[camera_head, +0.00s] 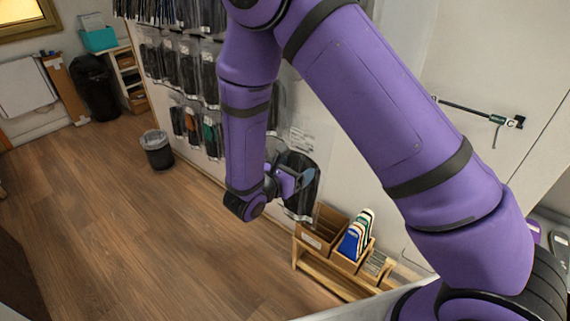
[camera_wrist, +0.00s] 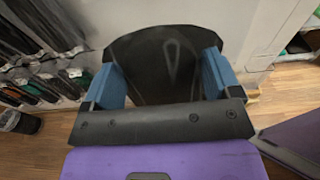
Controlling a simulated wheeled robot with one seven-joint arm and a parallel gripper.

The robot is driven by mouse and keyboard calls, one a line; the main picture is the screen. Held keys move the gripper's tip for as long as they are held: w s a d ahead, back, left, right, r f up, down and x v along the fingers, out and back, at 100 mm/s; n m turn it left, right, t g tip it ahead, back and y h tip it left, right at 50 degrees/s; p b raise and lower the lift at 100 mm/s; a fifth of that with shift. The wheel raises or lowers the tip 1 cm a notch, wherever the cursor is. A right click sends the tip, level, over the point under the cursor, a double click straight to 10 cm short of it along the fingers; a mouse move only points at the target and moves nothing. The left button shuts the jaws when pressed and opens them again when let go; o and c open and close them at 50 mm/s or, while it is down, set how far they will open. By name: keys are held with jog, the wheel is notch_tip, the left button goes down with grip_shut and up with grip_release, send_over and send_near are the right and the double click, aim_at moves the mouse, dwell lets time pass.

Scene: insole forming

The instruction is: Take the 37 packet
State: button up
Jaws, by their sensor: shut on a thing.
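My gripper (camera_head: 288,182) is beside the wall rack in the head view. In the wrist view my gripper (camera_wrist: 165,85) has its two blue fingers on either side of a dark packet (camera_wrist: 165,50) and is shut on it. The packet has a clear sleeve with a glossy sheen; it also shows in the head view (camera_head: 301,200), partly hidden by my gripper. I cannot read a size number on it. Other dark packets (camera_head: 190,68) hang in rows on the wall to the left.
A wooden stand with boxes (camera_head: 320,232) and coloured insoles (camera_head: 352,240) is on the right below my gripper. A wastebasket (camera_head: 157,148) stands on the floor by the wall. The wooden floor (camera_head: 130,230) at left is clear.

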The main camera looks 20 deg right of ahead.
jog(key=shift+r+x, duration=0.2)
jog(key=shift+x, duration=1.1)
jog(key=shift+r+x, duration=0.2)
jog(key=shift+x, duration=1.1)
jog(key=shift+r+x, duration=0.15)
jog(key=shift+x, duration=1.15)
jog(key=shift+d, duration=0.1)
